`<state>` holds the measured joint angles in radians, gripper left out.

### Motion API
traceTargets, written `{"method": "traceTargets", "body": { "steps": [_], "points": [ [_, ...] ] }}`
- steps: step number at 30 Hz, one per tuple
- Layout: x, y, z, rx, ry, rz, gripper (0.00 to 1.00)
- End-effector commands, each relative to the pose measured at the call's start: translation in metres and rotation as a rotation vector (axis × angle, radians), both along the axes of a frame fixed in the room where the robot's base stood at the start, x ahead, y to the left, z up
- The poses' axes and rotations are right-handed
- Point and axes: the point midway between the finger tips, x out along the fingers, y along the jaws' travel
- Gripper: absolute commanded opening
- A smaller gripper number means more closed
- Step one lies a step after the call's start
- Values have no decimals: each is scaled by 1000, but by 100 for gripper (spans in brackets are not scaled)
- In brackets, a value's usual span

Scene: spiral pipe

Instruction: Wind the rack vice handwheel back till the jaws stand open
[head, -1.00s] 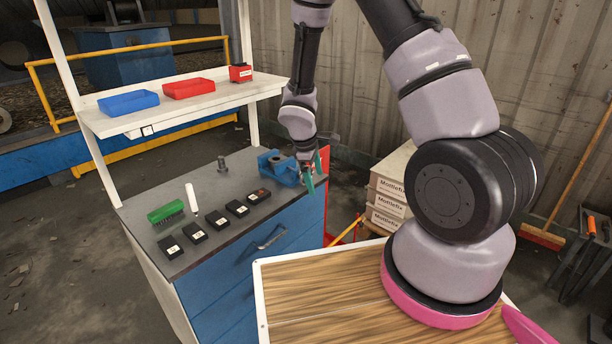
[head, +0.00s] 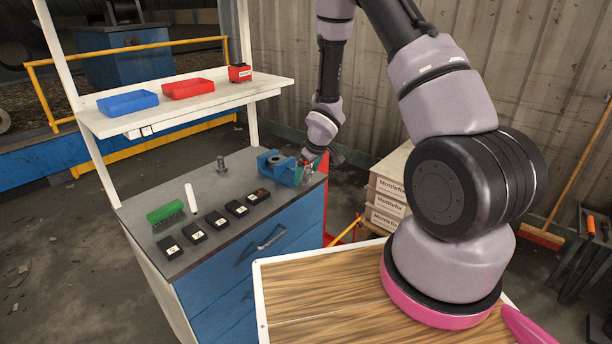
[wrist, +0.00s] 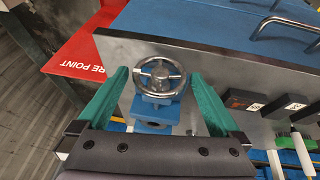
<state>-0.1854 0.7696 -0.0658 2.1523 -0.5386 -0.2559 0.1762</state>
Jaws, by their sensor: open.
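The blue rack vice (head: 276,166) stands on the grey bench top at its right end. Its round metal handwheel (wrist: 146,92) faces the wrist camera, with spokes, a centre hub and part of the blue vice body behind it. My gripper (wrist: 159,74) is open, with one green finger on each side of the wheel. I cannot tell whether either finger touches the rim. In the head view my gripper (head: 313,170) is at the right end of the vice and partly hides the wheel. The gap between the vice jaws is too small to judge.
A shelf (head: 190,103) with bins hangs above. White cartons (head: 388,190) stand right of the bench.

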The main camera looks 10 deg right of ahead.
Motion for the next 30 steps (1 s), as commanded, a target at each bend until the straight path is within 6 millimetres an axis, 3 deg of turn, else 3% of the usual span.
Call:
{"method": "traceTargets", "body": {
  "steps": [4,13,14,19,30],
  "points": [
    [5,2,-12,-1,1,1,100],
    [6,2,-14,-1,-1,0,100],
    [6,2,-14,-1,-1,0,96],
    [6,2,-14,-1,-1,0,31],
    [3,5,-17,-31,-15,3,28]
  ]
}}
